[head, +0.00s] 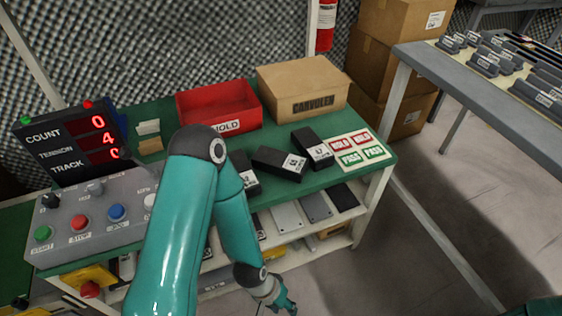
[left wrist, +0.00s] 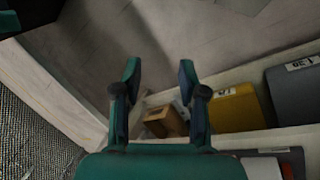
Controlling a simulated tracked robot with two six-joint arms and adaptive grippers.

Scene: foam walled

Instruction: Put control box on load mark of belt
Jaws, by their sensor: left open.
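Several black boxes with white labels lie on the green bench top (head: 290,192): one near the middle (head: 280,163), one beside the stickers (head: 312,148), and one partly hidden behind my left arm (head: 245,175). I cannot tell which, if any, is the control box. No belt load mark can be made out. My left gripper (head: 284,299) hangs low in front of the bench, clear of the black boxes. In the left wrist view its fingers (left wrist: 157,80) are apart with nothing between them, over the floor and a shelf edge. My right gripper is not in view.
A red HOLD bin (head: 218,104) and a cardboard carton (head: 302,88) stand at the bench's back. A button console (head: 95,215) and counter display (head: 70,145) are left. Shelves below hold grey plates (head: 317,207) and a yellow box (left wrist: 236,108). A grey table (head: 435,65) stands right.

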